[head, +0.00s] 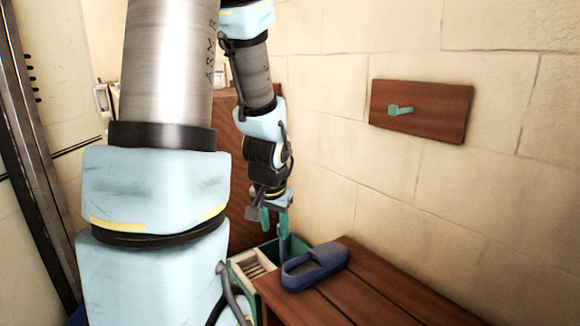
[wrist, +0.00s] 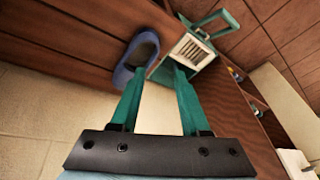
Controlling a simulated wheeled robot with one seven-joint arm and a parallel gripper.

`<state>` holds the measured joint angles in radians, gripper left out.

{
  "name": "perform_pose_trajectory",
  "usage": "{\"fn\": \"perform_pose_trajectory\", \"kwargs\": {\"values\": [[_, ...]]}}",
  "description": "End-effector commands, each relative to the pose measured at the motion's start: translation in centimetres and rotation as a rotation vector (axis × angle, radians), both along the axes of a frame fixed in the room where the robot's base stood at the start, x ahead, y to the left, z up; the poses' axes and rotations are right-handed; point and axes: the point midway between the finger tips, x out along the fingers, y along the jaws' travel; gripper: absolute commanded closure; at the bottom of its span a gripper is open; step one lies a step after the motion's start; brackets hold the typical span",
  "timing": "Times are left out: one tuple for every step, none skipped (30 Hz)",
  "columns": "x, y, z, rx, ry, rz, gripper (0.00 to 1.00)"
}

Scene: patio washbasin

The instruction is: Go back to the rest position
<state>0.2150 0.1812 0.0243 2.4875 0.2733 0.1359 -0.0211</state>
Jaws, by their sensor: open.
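My gripper (head: 274,228) hangs at the end of my arm, pointing down, in the middle of the head view. Its two green fingers are apart. In the wrist view my gripper (wrist: 158,78) shows nothing between its fingers. It is above and near a green box (head: 287,252) with a pale slatted part inside, which also shows in the wrist view (wrist: 209,59). A blue slipper (head: 314,268) lies on the wooden bench (head: 355,298) beside the box. The slipper also shows in the wrist view (wrist: 135,62), apart from the fingers as far as I can tell.
A wooden board (head: 440,112) with a green peg (head: 400,110) is on the stone wall (head: 350,190) at right. A brown wooden cabinet (head: 229,175) stands behind my arm. A dark metal post (head: 30,150) is at far left. Space above the bench is clear.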

Motion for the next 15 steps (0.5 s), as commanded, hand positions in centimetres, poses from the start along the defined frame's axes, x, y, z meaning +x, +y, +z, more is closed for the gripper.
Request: {"fn": "perform_pose_trajectory", "kwargs": {"values": [[-1.6, 1.2, 0.6, -0.009, 0.039, 0.080, 0.54], [-2.6, 1.7, 0.9, -0.017, 0.064, 0.123, 0.54], [-3.9, 2.3, 1.3, -0.028, 0.100, 0.179, 0.54], [-4.9, 2.7, 1.5, -0.038, 0.126, 0.218, 0.54], [-5.9, 2.9, 1.7, -0.049, 0.152, 0.256, 0.54], [-7.2, 3.2, 2.1, -0.066, 0.186, 0.306, 0.54], [-8.2, 3.3, 2.3, -0.081, 0.213, 0.341, 0.54], [-8.2, 3.2, 3.4, -0.078, 0.214, 0.336, 0.54], [-8.0, 3.1, 4.3, -0.075, 0.213, 0.330, 0.54], [-8.0, 3.1, 4.9, -0.075, 0.213, 0.329, 0.54], [-8.0, 3.1, 5.4, -0.075, 0.213, 0.328, 0.54], [-8.0, 3.1, 6.1, -0.075, 0.213, 0.328, 0.54], [-8.0, 3.1, 6.7, -0.075, 0.213, 0.328, 0.54], [-8.0, 3.1, 7.3, -0.074, 0.213, 0.327, 0.54], [-7.9, 3.1, 8.2, -0.075, 0.212, 0.327, 0.54]]}}
